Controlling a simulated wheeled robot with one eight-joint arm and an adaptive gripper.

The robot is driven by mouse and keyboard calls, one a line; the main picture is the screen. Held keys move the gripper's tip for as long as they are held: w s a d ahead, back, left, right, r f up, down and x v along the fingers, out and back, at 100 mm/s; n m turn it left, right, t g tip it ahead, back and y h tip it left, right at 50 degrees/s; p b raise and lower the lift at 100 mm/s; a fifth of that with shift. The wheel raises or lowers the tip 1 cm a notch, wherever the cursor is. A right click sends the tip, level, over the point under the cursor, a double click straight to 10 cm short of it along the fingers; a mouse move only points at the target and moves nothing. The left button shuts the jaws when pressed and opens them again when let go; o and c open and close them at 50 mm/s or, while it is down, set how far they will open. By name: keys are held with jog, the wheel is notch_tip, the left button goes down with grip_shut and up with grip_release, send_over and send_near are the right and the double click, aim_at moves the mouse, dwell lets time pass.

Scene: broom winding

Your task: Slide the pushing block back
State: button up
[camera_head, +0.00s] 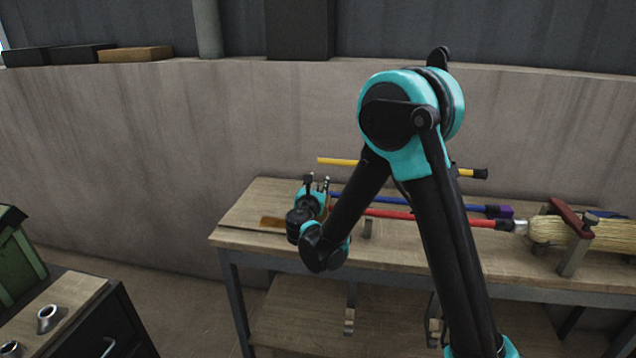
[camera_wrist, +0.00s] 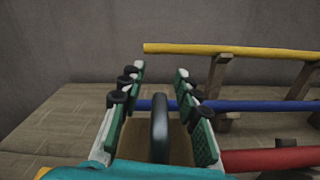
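My gripper (camera_head: 316,183) is low over the left part of the wooden workbench (camera_head: 258,200). In the wrist view, its two green-padded fingers (camera_wrist: 160,75) stand apart, open. Between them is an upright dark rounded handle (camera_wrist: 160,125) with a brown surface behind it, which looks like the pushing block; gaps show on both sides of the handle. In the head view, a flat brown piece (camera_head: 272,222) lies on the bench just left of my gripper; I cannot tell if it is part of the block. My gripper hides much of this spot.
Yellow (camera_head: 338,161), blue (camera_head: 470,205) and red (camera_head: 390,214) broom handles run lengthwise right of my gripper. A straw broom head (camera_head: 555,230) sits by a red-topped clamp (camera_head: 562,215). A wall stands behind the bench. A cabinet (camera_head: 100,335) is at left.

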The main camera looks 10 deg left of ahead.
jog(key=shift+c, duration=0.5)
grip_shut()
jog(key=s+a, duration=0.1)
jog(key=a, duration=2.8)
jog(key=shift+a, duration=0.2)
jog(key=shift+s, duration=0.1)
jog(key=shift+c, duration=0.3)
grip_release()
jog(key=shift+a, duration=0.15)
jog(key=shift+o, duration=0.8)
